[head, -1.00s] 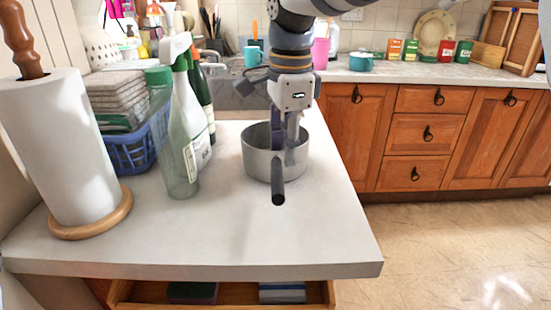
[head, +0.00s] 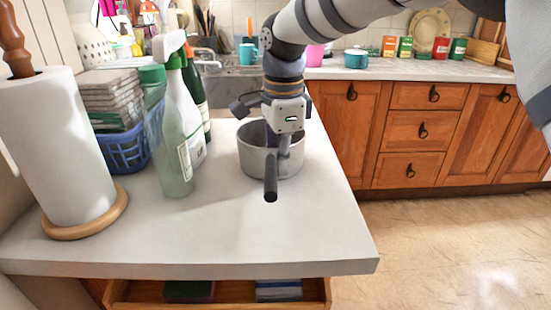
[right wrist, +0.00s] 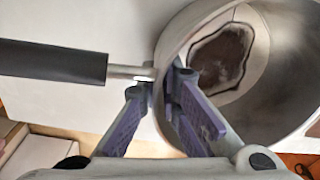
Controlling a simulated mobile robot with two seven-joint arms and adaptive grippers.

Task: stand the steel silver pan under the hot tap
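The steel silver pan (head: 257,163) stands upright on the near worktop, its black handle (head: 271,180) pointing toward me. My right gripper (head: 276,148) reaches down onto its near rim. In the right wrist view, the fingers of the right gripper (right wrist: 160,84) straddle the pan wall (right wrist: 172,50) beside the handle, one inside and one outside, closed against it. A brown stain (right wrist: 222,55) marks the pan's inside floor. A grey tap (head: 208,64) seems to show behind the bottles at the sink, partly hidden. My left gripper is out of view.
A spray bottle (head: 172,150), a dark green bottle (head: 197,95), a blue basket (head: 122,148) and a paper towel roll (head: 60,150) crowd the worktop's left. The sink (head: 232,88) lies behind the pan. The worktop's front (head: 250,235) is clear; an open drawer (head: 225,293) sits below.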

